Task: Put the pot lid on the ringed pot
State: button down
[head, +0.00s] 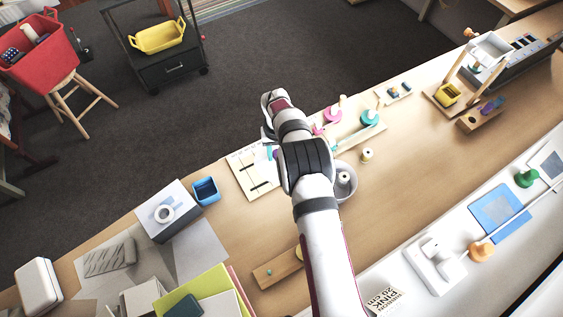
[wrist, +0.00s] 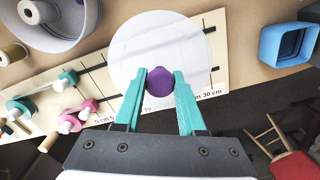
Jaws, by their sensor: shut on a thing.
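The pot lid (wrist: 135,42) is a pale, see-through disc with a purple knob (wrist: 160,82). In the wrist view my gripper (wrist: 160,88) has its two teal fingers shut on the knob, one on each side. The lid is over the ruler board. A grey round pot (head: 352,187), seemingly the ringed pot, is partly hidden behind my arm in the head view. In the wrist view this pot (wrist: 88,22) is cut off at the upper left, apart from the lid, with a spool inside it. My gripper's fingers are mostly hidden in the head view.
A blue bin (head: 205,190) stands left of the ruler board (head: 243,176). A thread spool (head: 367,155) stands beside the pot. Pink and teal pieces (head: 369,117) sit on a wooden base beyond it. The table right of the pot (head: 430,165) is mostly clear.

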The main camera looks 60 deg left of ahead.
jog(key=w+d+r, duration=0.3)
jog(key=w+d, duration=0.3)
jog(key=d, duration=0.1)
jog(key=w+d+r, duration=0.3)
jog(key=w+d, duration=0.3)
jog(key=w, duration=0.1)
notch_tip(320, 180, down, 6)
jog(key=shift+s, duration=0.2)
jog(key=shift+d+f, duration=0.15)
jog(key=shift+f, duration=0.6)
jog(key=shift+c, duration=2.1)
grip_release()
notch_tip(320, 180, up, 16)
